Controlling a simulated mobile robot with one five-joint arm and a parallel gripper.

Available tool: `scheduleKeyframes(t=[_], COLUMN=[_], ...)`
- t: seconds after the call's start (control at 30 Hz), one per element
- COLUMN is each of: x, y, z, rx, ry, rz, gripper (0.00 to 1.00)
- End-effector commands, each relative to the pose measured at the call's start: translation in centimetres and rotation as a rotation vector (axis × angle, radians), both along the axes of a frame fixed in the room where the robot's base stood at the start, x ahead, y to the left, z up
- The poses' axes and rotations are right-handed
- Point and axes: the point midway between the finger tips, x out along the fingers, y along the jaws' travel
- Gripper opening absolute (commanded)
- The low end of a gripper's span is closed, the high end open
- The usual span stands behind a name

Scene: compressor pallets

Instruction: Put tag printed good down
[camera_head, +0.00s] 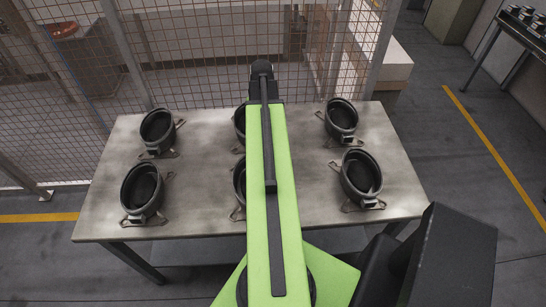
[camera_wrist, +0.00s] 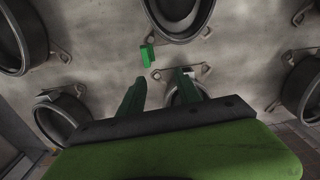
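In the wrist view a small bright green piece (camera_wrist: 147,54), likely the printed good tag, is beside the mounting foot of the top middle compressor shell (camera_wrist: 207,22). I cannot tell whether it lies flat or stands. My gripper (camera_wrist: 162,76) has its two dark green fingers apart, with nothing held between them. The tag is beyond the fingertips, near the left one, and apart from them. In the head view my arm hides the tag and gripper.
Black open compressor shells with metal feet stand in two rows on the grey metal table (camera_head: 208,145). The middle ones are partly behind my arm. A wire mesh fence (camera_head: 190,45) rises behind the table. Open floor (camera_head: 440,130) lies to the right.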

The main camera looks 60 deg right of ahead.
Motion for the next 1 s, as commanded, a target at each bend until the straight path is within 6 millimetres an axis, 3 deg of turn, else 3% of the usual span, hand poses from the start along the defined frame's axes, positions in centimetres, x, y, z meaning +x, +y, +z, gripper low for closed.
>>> scheduleKeyframes(t=[0.03,0.1,0.37,0.9,1.0], x=[-1.6,-2.8,-3.2,-3.1,-3.1], y=[-1.1,-1.8,-2.1,-2.0,-2.0], z=[0.2,0.2,-0.8,-11.5,-12.4], rx=[0.001,0.001,0.0,0.0,0.0], ry=[-0.001,-0.001,0.0,0.0,0.0], rz=[-0.032,-0.057,-0.064,-0.063,-0.063], gripper=[0.4,0.4,0.4,0.4,0.4])
